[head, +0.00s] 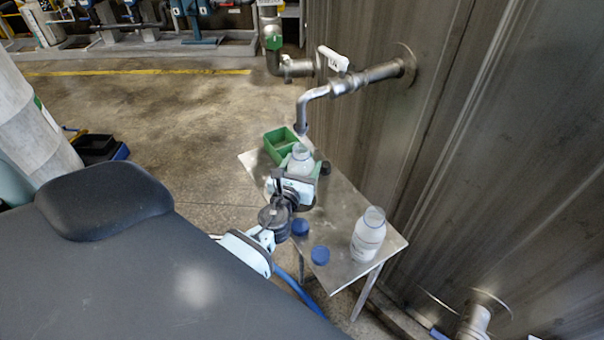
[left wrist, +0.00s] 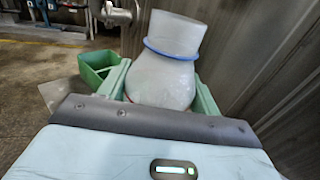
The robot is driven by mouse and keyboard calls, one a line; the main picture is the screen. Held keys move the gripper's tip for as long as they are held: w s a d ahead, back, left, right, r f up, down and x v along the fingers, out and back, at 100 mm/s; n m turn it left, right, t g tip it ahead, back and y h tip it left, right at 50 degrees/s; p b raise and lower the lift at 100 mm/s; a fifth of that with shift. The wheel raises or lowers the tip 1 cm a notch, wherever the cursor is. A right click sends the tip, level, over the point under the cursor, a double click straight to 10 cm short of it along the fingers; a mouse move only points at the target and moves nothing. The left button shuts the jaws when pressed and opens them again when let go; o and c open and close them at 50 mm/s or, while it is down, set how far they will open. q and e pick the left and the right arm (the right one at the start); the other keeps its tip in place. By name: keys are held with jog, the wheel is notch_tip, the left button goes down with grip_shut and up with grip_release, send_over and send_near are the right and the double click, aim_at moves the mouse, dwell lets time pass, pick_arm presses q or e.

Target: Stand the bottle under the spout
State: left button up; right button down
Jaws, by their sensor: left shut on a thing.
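My left gripper (head: 298,182) is shut on a clear, uncapped bottle (head: 300,158) above the small table. In the left wrist view the bottle (left wrist: 168,65), with a blue ring on its neck, stands between the green fingers. The metal spout (head: 302,125) bends down from a wall pipe. In the head view its tip shows just above the bottle's mouth; in the left wrist view the pipe (left wrist: 115,15) is left of and beyond the bottle. I cannot tell if the bottle's hidden base touches the table. My right gripper is not in view.
A second bottle (head: 369,236) stands on the metal table (head: 343,208) at right. Two blue caps (head: 300,228) (head: 320,255) lie near the front edge. A green bin (head: 279,145) is at the back, beside the spout. A metal wall (head: 390,130) bounds the right side.

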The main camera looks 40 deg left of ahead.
pick_arm(q)
jog(key=shift+w+a, duration=0.1)
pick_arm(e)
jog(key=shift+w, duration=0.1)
